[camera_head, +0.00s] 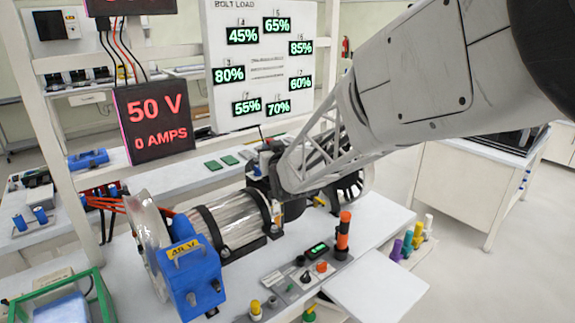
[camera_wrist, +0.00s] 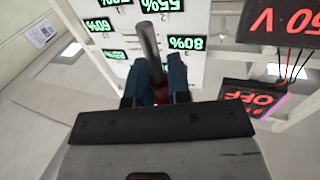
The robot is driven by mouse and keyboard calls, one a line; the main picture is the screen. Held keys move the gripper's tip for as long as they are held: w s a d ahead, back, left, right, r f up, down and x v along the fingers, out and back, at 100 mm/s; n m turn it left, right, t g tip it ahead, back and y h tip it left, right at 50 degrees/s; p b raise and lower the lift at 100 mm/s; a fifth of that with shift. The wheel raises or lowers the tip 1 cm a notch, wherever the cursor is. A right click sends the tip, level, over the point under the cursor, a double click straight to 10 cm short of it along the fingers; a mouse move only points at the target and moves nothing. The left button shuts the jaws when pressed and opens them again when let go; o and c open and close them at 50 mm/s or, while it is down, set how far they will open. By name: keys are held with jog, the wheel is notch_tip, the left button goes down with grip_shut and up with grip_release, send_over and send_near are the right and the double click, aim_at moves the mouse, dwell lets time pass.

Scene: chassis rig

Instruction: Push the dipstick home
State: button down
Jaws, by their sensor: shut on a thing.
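In the wrist view my gripper (camera_wrist: 158,82) has its two dark blue fingers closed around the dipstick (camera_wrist: 150,45), seen as a grey rod with a red part low between the fingers. The rod sticks out past the fingertips towards the bolt-load board in the picture. In the head view my arm reaches in from the upper right and ends over the far end of the motor assembly (camera_head: 232,220). The fingers and the dipstick cannot be made out clearly there. The dipstick's seat is hidden, so I cannot tell how far in it is.
A blue battery box (camera_head: 187,275) and a clear disc stand at the motor's near end. A control panel (camera_head: 300,272) with an orange-and-black stack light (camera_head: 343,237) sits on the white bench at right. A volt display (camera_head: 152,122) and bolt-load board (camera_head: 232,97) hang behind.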

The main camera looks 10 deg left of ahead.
jog(key=shift+s+a+r, duration=0.1)
jog(key=shift+a+r, duration=0.3)
jog(key=shift+r, duration=0.1)
jog(key=shift+f, duration=2.2)
jog(key=shift+f, duration=0.25)
jog(key=c, duration=1)
grip_release()
jog(key=shift+s+d, duration=0.1)
jog(key=shift+s, duration=0.1)
